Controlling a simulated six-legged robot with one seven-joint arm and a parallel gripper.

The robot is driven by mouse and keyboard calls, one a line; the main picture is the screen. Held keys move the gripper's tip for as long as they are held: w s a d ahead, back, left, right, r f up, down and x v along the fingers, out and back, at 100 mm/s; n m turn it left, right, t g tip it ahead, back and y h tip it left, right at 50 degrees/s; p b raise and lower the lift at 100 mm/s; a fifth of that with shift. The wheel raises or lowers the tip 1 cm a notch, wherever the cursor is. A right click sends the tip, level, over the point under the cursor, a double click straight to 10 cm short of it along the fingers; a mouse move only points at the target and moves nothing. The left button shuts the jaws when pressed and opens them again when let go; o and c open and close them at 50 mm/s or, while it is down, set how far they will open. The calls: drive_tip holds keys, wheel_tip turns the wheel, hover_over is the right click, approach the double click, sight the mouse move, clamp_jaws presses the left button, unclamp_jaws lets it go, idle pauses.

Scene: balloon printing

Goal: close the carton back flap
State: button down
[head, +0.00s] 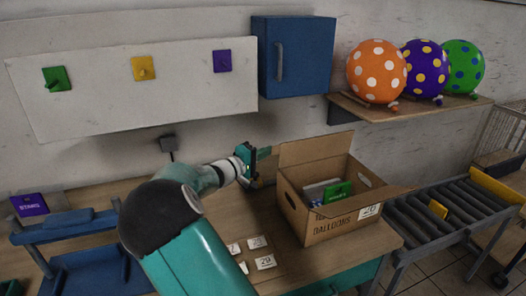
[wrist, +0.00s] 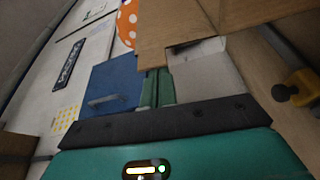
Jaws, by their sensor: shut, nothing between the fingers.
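The open brown carton (head: 318,228) stands on the table, with "BALLOONS" printed on its front. Its back flap (head: 315,148) stands up along the rear edge. A right flap (head: 385,197) sticks out to the right. Grey and green items (head: 337,191) lie inside. My gripper (head: 254,152) is just left of the carton, near the left end of the back flap. In the wrist view its green fingers (wrist: 155,88) are together and empty. Brown cardboard (wrist: 165,45) lies just beyond the fingertips there; I cannot tell whether they touch.
A blue wall cabinet (head: 292,56) hangs behind the carton. A shelf (head: 425,108) with three dotted balloons is at the back right. A roller conveyor (head: 455,212) stands right of the table. Number cards (head: 265,262) lie in front of the carton.

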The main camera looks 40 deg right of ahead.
drive_tip(key=s+a+f+m+g+h, duration=0.1)
drive_tip(key=s+f+m+g+h, duration=0.2)
drive_tip(key=m, duration=1.5)
drive_tip(key=shift+s+a+f+m+g, duration=0.35)
drive_tip(key=shift+s+f+g, duration=1.35)
drive_tip(key=shift+s, duration=0.4)
drive_tip(key=shift+f, duration=0.2)
drive_tip(key=s+a+r, duration=0.3)
drive_tip(key=s+r, duration=0.3)
drive_tip(key=s+a+r, duration=0.3)
drive_tip(key=s+r, duration=0.3)
drive_tip(key=r, duration=0.1)
drive_tip(key=shift+s+a, duration=0.15)
drive_tip(key=shift+a, duration=0.2)
